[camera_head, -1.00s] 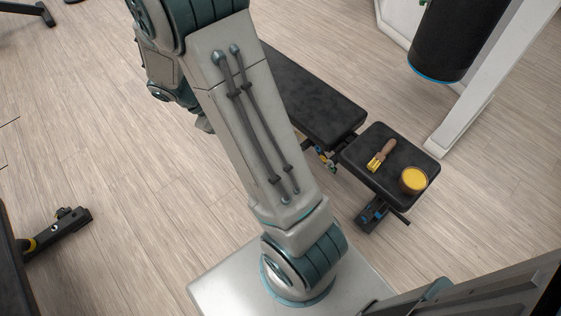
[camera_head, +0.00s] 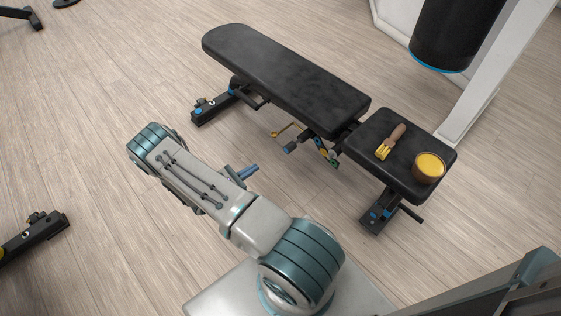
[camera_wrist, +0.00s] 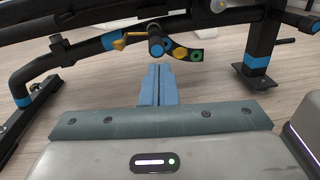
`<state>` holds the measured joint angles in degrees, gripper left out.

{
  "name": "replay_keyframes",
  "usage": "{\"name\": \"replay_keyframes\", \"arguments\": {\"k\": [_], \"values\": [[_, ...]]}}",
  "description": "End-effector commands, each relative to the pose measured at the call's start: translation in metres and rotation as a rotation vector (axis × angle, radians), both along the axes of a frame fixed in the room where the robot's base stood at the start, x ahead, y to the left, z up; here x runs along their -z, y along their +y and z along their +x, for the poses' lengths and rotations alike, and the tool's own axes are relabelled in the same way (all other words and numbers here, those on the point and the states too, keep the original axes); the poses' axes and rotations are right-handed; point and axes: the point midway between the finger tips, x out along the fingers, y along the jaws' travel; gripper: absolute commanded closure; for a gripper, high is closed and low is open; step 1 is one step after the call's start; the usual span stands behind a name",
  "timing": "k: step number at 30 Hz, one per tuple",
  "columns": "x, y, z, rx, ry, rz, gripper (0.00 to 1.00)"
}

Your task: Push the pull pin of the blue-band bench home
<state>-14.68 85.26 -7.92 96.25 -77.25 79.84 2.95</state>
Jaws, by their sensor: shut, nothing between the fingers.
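The blue-band bench (camera_head: 285,72) has black pads and blue bands on its legs, and stands at upper centre in the head view. Under its seat joint is a black knob with a blue collar (camera_head: 290,148), which looks like the pull pin. In the wrist view this pull pin (camera_wrist: 156,46) faces me, beside a plate with coloured holes (camera_wrist: 188,54). A yellow lever (camera_wrist: 121,42) is at its left. My gripper (camera_wrist: 158,70) is shut and empty, its blue fingers just below the knob in the picture. How far the pin sits in is unclear.
A yellow-bristled brush (camera_head: 391,141) and a round yellow-topped tub (camera_head: 429,167) rest on the bench seat. A white post (camera_head: 470,110) and hanging black bag (camera_head: 452,35) stand behind right. Another bench's foot (camera_head: 35,237) is at left. Floor between is clear.

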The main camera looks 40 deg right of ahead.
Motion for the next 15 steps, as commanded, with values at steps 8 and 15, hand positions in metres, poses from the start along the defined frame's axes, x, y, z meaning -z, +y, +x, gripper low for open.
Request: {"name": "replay_keyframes", "arguments": {"k": [8,15], "values": [[0.04,-0.006,-0.003,-0.077,0.055,-0.042,1.0],[0.041,-0.043,0.0,-0.073,0.054,-0.042,1.0]]}}
